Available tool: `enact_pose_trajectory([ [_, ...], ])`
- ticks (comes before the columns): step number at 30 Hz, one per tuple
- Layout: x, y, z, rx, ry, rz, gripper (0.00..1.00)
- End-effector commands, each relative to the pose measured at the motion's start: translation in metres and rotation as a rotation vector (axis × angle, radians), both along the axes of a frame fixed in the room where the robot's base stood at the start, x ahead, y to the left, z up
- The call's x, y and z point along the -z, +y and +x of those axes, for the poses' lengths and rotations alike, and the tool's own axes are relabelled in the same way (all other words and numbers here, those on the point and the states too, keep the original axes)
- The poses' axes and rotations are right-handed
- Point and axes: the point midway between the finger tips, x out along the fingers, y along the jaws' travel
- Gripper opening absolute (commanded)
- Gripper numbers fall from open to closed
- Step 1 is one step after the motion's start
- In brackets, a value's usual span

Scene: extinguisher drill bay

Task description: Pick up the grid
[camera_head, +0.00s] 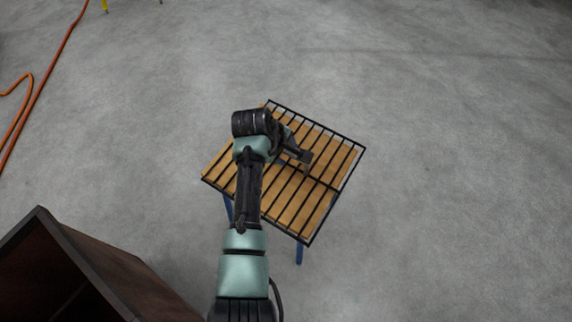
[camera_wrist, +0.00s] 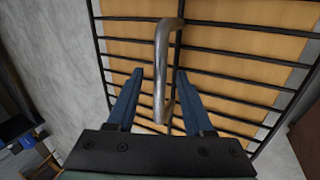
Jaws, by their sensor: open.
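The grid (camera_head: 321,184) is a rack of black bars that lies over a small table with a wooden top (camera_head: 290,205) and blue legs. In the wrist view the grid's bars (camera_wrist: 240,52) run across the picture over the wood. A bent grey metal handle (camera_wrist: 160,70) stands up from the grid. My gripper (camera_wrist: 154,78) is open, with its two blue fingers on either side of the handle and a gap to each. In the head view my gripper (camera_head: 304,158) is over the middle of the grid, partly hidden by my arm.
A dark brown open box or cabinet (camera_head: 85,270) stands at the lower left. An orange hose (camera_head: 40,88) lies on the floor at the left. Yellow legs (camera_head: 105,5) show at the top edge. The grey floor to the right is clear.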

Motion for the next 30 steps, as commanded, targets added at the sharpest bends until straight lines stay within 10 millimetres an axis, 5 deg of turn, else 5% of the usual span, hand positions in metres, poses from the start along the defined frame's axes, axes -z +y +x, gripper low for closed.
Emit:
enact_pose_trajectory([
  [6,-0.0003,-0.0004,0.0002,0.000,0.000,0.000,0.50],
  [15,-0.0002,-0.0004,0.0000,0.000,0.000,0.000,0.00],
  [30,-0.0002,-0.0004,-0.0001,0.001,0.000,0.000,0.00],
])
